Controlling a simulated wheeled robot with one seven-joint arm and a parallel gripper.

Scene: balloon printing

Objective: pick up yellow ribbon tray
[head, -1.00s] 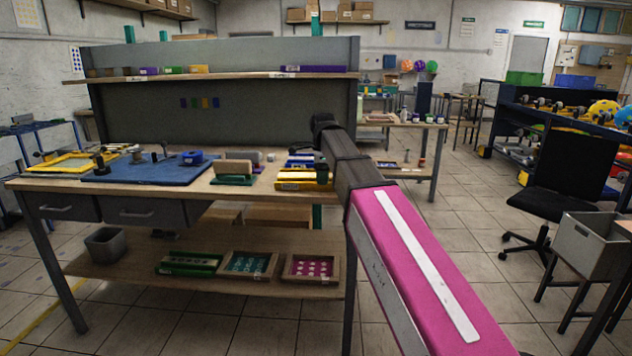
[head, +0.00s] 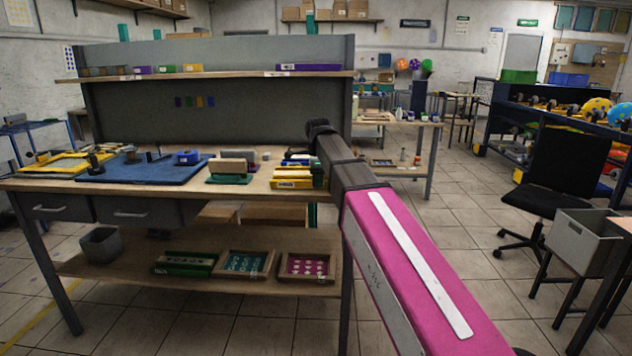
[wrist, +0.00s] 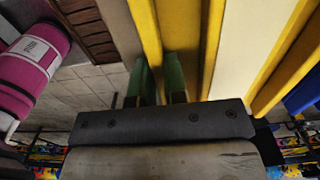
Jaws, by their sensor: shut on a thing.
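The yellow ribbon tray (head: 290,184) is at the right front corner of the workbench in the head view, partly behind my arm. I cannot tell whether the tray is clear of the benchtop.
A blue mat (head: 145,170) and a green holder (head: 230,178) are to the left on the workbench (head: 130,186). The lower shelf holds a green tray and two wooden trays (head: 308,266). A black chair (head: 562,190) stands at right. Open tiled floor lies between.

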